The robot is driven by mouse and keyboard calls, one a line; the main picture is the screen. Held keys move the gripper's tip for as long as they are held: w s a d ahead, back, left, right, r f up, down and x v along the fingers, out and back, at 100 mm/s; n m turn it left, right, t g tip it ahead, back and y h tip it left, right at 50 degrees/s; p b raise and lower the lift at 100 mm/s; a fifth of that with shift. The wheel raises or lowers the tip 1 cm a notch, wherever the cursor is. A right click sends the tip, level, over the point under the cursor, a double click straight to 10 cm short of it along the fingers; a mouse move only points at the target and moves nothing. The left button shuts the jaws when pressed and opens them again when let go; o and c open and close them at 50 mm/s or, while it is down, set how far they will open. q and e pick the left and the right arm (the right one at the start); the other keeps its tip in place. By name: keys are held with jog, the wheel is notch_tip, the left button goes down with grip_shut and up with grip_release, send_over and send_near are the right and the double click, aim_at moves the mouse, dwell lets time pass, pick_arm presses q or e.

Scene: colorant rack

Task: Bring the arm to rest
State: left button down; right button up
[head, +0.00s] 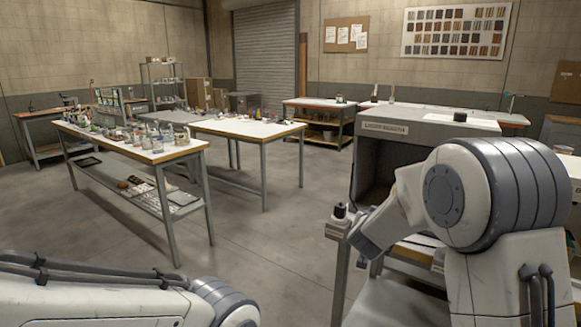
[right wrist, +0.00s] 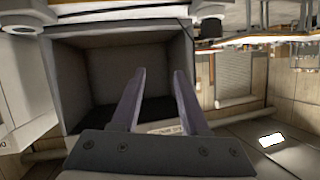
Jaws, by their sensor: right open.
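My right arm (head: 480,195) is raised and bent at the right of the head view. In the right wrist view my right gripper (right wrist: 160,72) is open, with nothing between its two fingers. Behind the fingers shows the dark, empty inside of the light booth (right wrist: 75,75), and the picture looks upside down. My left arm (head: 100,295) lies low across the bottom left of the head view. Its gripper is out of the frame.
The grey light booth (head: 430,122) stands close behind my right arm. Tables with bottles (head: 185,152) stand to the left. The floor (head: 265,235) between is clear.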

jog(key=s+a+f+n+g+y, duration=0.1)
jog(key=s+f+n+g+y, duration=0.2)
jog(key=s, duration=0.7)
jog(key=s+a+f+n+g, duration=0.15)
jog(key=s+f+g, duration=0.3)
jog(key=s, duration=0.55)
jog(key=s+a+f+n+g+y, duration=0.1)
jog(key=s+f+n+g+y, duration=0.1)
jog(key=s+f, duration=0.5)
jog(key=s+a+r+n+g+p, duration=0.1)
jog(key=s+a+r+n+p, duration=0.1)
jog(key=s+a+r, duration=0.4)
jog(key=s+a+r+n+g+y+p, duration=0.1)
jog(key=s+a+r+n+g+p, duration=0.1)
jog(key=s+a+r+n, duration=0.3)
jog(key=s+a+r, duration=0.1)
jog(key=s+a, duration=0.2)
jog(key=s, duration=0.3)
jog(key=shift+w+r, duration=0.1)
